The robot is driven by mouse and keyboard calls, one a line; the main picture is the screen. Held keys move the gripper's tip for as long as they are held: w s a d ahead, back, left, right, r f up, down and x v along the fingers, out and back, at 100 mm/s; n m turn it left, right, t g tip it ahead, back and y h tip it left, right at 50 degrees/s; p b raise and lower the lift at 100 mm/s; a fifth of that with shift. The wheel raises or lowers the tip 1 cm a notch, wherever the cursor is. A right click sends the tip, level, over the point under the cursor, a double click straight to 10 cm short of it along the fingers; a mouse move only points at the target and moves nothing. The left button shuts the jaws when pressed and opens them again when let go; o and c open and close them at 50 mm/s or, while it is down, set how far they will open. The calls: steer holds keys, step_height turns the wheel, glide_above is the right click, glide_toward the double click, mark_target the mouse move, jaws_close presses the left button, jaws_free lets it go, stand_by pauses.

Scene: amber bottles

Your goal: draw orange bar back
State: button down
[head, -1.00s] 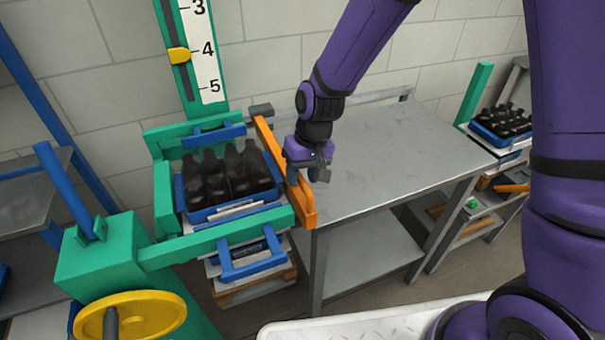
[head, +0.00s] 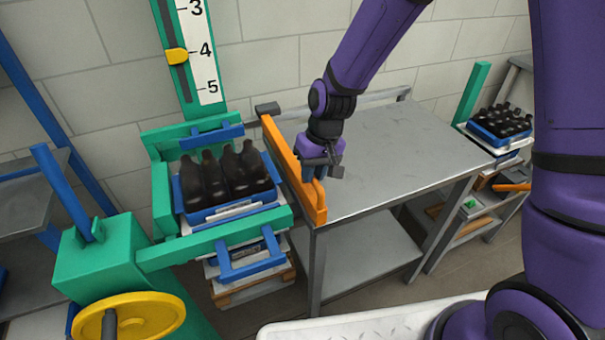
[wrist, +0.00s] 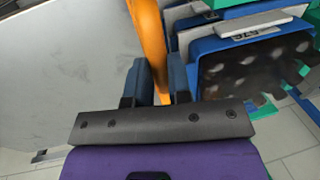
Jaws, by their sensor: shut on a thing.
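The orange bar (head: 285,160) runs along the left edge of the grey metal table, beside the green frame. My gripper (head: 312,168) is at the bar's table side in the head view, near its front half. In the wrist view the orange bar (wrist: 148,45) passes between the two dark blue fingers of my gripper (wrist: 160,80), which are shut on it. A blue crate of dark bottles (head: 225,180) stands left of the bar inside the green frame. There is a clear gap between bar and crate.
The grey table top (head: 400,150) is bare to the right of the bar. The green frame (head: 160,200) has a yellow handwheel (head: 145,318) at front left. Another crate of bottles (head: 500,122) stands at far right. A white surface (head: 370,322) lies in front.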

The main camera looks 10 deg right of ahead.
steer(key=w+d, duration=0.5)
steer(key=d, duration=1.3)
steer(key=w+d, duration=0.5)
steer(key=d, duration=1.4)
steer(key=w+d, duration=0.6)
steer(key=d, duration=1.3)
steer(key=shift+d, duration=0.2)
steer(key=shift+w+d+r, duration=0.1)
steer(key=shift+w+r, duration=0.05)
steer(key=c, duration=1.1)
jaws_free()
steer(key=shift+o, duration=0.2)
step_height(320, 180, up, 10)
steer(key=d, duration=0.2)
steer(key=shift+w+r, duration=0.2)
steer(key=shift+w, duration=0.1)
